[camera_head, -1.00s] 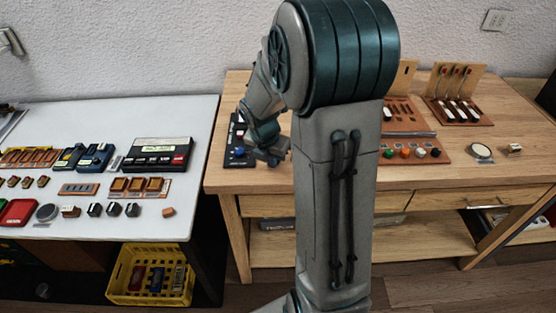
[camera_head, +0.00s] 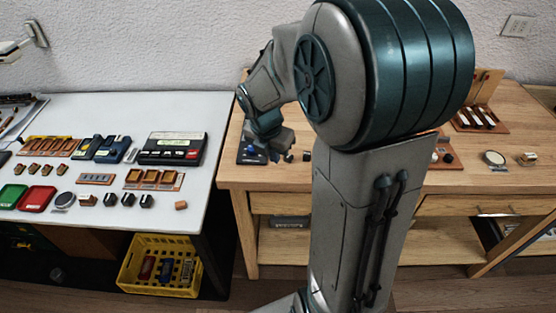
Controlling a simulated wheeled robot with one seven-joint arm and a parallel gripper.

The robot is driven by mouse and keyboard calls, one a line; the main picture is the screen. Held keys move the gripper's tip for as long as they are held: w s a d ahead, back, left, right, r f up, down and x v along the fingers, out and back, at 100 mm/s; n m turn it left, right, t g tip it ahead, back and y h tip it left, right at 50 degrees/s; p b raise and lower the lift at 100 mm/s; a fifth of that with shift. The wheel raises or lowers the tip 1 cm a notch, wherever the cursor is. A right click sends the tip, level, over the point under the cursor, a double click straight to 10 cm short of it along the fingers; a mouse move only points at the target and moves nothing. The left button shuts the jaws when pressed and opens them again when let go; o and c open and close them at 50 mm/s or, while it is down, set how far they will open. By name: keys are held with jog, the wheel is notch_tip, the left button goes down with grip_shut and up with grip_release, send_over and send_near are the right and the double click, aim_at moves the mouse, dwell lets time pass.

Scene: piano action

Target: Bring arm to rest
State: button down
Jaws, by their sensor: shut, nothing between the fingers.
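My gripper (camera_head: 284,150) hangs from my folded arm over the left front part of the wooden table (camera_head: 285,178). It is shut, with nothing seen between its fingers. It is close to a dark board with a blue knob (camera_head: 250,154) on the table's left edge, partly hidden behind it. I cannot tell whether it touches the board. My arm's large shoulder and upright link cover the middle of the table.
A white table (camera_head: 150,212) on the left holds a black device (camera_head: 170,148), small blocks and trays. A yellow crate (camera_head: 160,265) stands on the floor below. On the wooden table's right are a board with switches (camera_head: 480,119) and a round disc (camera_head: 495,158).

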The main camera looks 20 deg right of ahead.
jog(key=shift+v, duration=1.9)
jog(key=s+a+r+m+y, duration=0.1)
jog(key=s+a+m, duration=0.2)
jog(key=s+m, duration=0.4)
jog(key=s+a+r+m+t+y, duration=0.1)
jog(key=s+a+m, duration=0.2)
jog(key=s+m, duration=0.5)
jog(key=m, duration=1)
jog(key=shift+r+m, duration=0.35)
jog(key=shift+m, duration=0.05)
